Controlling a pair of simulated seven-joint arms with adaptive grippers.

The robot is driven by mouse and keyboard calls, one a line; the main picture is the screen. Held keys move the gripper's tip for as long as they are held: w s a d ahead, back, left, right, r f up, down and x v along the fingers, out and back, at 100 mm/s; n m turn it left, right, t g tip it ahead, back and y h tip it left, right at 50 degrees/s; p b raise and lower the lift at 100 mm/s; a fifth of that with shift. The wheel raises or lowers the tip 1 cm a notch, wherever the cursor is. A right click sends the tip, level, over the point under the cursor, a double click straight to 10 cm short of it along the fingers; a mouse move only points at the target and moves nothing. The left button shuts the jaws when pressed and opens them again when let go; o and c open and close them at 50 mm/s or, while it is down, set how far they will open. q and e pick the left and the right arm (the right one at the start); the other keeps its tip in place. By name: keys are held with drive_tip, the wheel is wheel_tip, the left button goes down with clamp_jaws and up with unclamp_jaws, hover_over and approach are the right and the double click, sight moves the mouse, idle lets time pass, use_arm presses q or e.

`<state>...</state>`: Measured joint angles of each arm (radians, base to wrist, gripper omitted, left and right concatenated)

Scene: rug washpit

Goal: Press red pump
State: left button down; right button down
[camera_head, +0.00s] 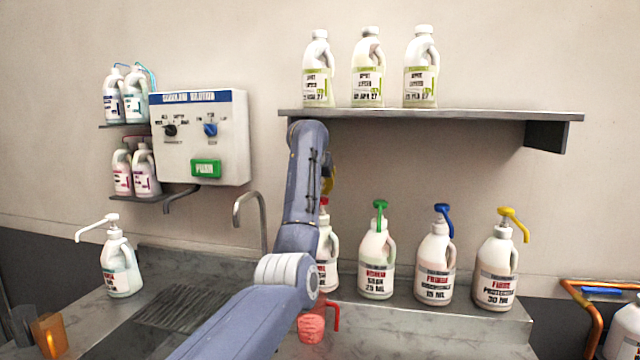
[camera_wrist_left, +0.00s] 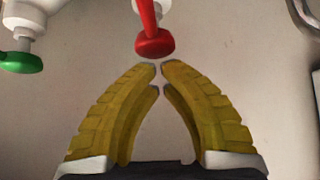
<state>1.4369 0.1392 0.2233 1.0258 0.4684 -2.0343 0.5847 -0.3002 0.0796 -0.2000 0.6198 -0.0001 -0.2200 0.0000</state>
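The red pump (camera_head: 324,201) tops a white bottle (camera_head: 330,250) at the left end of the pump-bottle row. My left arm hides much of this bottle in the head view. The red pump head also shows at the top centre of the left wrist view (camera_wrist_left: 154,42). My left gripper (camera_wrist_left: 161,66) has yellow fingers with tips almost together and nothing between them. The tips are close to the red nozzle's end; I cannot tell whether they touch. In the head view, only a yellow bit of the gripper (camera_head: 328,182) shows beside the arm. My right gripper is not in view.
Green (camera_head: 380,208), blue (camera_head: 443,213) and yellow (camera_head: 512,222) pump bottles stand to the right. A shelf (camera_head: 420,114) with white jugs hangs above. A red jug (camera_head: 312,325) sits in front. A tap (camera_head: 248,205) and a white-pump bottle (camera_head: 120,265) are left.

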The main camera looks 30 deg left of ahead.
sight(322, 197)
use_arm(q)
drive_tip(key=shift+w+f, duration=0.2)
idle(0.3)
drive_tip(key=shift+f, duration=1.55)
